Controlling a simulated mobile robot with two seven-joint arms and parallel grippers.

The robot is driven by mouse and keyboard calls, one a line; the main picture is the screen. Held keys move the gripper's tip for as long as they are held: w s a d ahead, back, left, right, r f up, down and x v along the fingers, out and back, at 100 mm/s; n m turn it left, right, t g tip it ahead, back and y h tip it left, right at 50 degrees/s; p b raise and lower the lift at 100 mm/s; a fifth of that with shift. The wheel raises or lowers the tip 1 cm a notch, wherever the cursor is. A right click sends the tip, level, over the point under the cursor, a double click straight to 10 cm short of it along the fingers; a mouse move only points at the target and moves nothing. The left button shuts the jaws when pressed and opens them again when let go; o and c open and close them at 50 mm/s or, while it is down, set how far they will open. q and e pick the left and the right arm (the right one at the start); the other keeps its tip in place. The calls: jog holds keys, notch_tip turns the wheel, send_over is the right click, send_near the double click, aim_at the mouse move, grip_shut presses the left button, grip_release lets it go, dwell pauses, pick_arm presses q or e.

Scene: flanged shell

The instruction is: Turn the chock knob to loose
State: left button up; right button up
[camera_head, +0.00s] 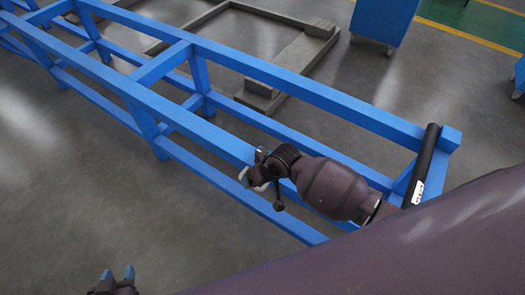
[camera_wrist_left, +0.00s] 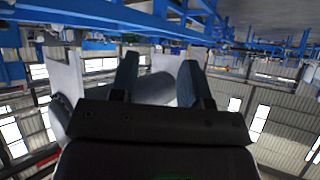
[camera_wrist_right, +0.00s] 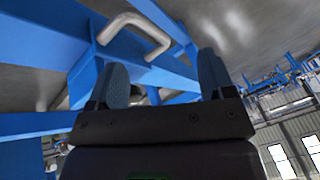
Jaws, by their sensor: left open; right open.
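My left gripper (camera_head: 118,275) is at the bottom left of the head view, over bare floor. In its wrist view (camera_wrist_left: 157,82) its fingers stand apart with nothing gripped. My right gripper (camera_wrist_right: 160,78) is open and empty in its wrist view, close to blue beams and a bent grey bar (camera_wrist_right: 135,28). A short dark lever with a round end (camera_head: 278,203), possibly the chock knob, shows beside the blue frame's (camera_head: 225,142) near beam. Its setting cannot be read. No gripper is seen touching it.
A dark rod (camera_head: 425,165) with a white label lies across the frame's right end. A large brown surface (camera_head: 400,255) fills the lower right. Grey floor lies left of the frame. A blue bin (camera_head: 383,20) stands at the back.

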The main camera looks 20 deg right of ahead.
aim_at(262, 152)
jog(key=w+d+r+m+g+h+p, duration=0.15)
jog(key=w+d+r+g+h, duration=0.25)
jog(key=w+r, duration=0.55)
jog(key=shift+n, duration=0.25)
notch_tip(262, 152, down, 10)
jog(key=shift+w+d+b, duration=0.1)
jog(key=shift+d+b, duration=0.05)
jog(key=shift+b, duration=1.05)
jog(key=shift+f, duration=0.6)
jog(key=c, duration=0.9)
